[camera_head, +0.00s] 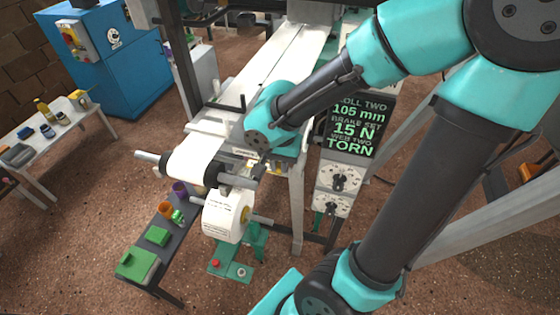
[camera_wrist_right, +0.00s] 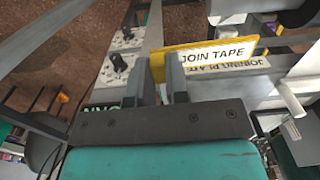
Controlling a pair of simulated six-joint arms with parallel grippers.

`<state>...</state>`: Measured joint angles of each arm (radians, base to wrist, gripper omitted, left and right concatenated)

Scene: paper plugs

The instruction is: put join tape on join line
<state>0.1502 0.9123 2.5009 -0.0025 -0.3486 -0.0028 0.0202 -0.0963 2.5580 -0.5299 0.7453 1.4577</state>
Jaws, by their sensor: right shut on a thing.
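The join tape (camera_wrist_right: 205,56) is a flat yellow-edged card with a white face that reads "JOIN TAPE". My right gripper (camera_wrist_right: 170,80) is shut on its left end in the right wrist view. The tape is mostly hidden there by my arm. I cannot make out the join line. My left gripper is not in view.
A paper roll (camera_head: 226,215) hangs below the machine's front end. A sign (camera_head: 356,127) reads "web two torn", above a panel with dials (camera_head: 338,180). A dark bench (camera_head: 160,235) with green blocks and cups is at lower left. A blue cabinet (camera_head: 105,55) stands behind.

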